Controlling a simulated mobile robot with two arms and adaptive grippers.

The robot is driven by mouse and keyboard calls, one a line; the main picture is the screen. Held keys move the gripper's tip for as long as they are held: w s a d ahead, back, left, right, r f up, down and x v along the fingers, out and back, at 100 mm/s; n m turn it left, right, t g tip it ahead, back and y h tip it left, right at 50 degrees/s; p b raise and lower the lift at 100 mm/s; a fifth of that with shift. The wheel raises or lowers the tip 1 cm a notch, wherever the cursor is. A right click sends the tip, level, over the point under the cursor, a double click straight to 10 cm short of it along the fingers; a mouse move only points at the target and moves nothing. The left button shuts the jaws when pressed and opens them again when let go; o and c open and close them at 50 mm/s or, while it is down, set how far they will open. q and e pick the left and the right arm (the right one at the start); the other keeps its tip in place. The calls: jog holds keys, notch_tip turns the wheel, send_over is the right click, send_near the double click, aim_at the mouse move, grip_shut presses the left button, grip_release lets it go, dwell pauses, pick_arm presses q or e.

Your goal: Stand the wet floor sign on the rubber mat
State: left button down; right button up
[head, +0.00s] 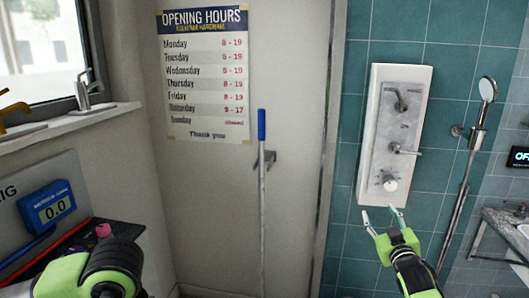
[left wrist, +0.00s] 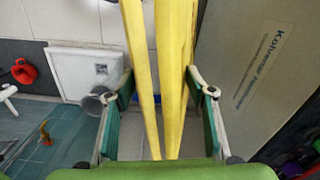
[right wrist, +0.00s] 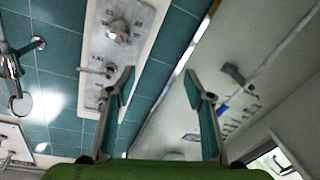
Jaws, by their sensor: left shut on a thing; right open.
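The yellow wet floor sign (left wrist: 142,60) shows in the left wrist view as two long panels, close together and running up out of the picture. My left gripper (left wrist: 160,92) has its fingers on either side of it and is shut on it. The sign's lettering and far end are out of view. I cannot make out the rubber mat.
A white shower panel (head: 397,125) hangs on the teal tiles, with a hand shower (head: 487,90) beside it. A blue-topped pole (head: 262,190) stands by the wall. A blue meter (head: 47,207) is at the left. A grey panel (left wrist: 262,60) borders the sign's right side.

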jog(key=s+a+f+g, duration=0.1)
jog(key=s+f+g, duration=0.15)
jog(key=f, duration=0.95)
jog(key=s+a+f+g, duration=0.15)
jog(key=s+f, duration=0.25)
jog(key=f, duration=0.8)
jog(key=s+a+f+g, duration=0.1)
jog(key=s+f+g, duration=0.1)
jog(key=s+f, duration=0.75)
jog(key=s+a+f+g, duration=0.1)
jog(key=s+f+g, duration=0.2)
jog(key=s+f, duration=0.65)
jog(key=s+a+f+g, duration=0.2)
jog(key=s+f, duration=0.6)
jog(key=s, duration=0.7)
jog(key=s+a+f+g, duration=0.2)
jog(key=s+f, duration=0.6)
jog(key=s, duration=0.7)
jog(key=s+a+f+g+y, duration=0.1)
jog(key=s+a+f+g, duration=0.2)
jog(key=s+f, duration=0.5)
jog(key=s+g, duration=0.1)
jog(key=s, duration=0.6)
jog(key=shift+s+m, duration=0.15)
jog(key=shift+m, duration=0.25)
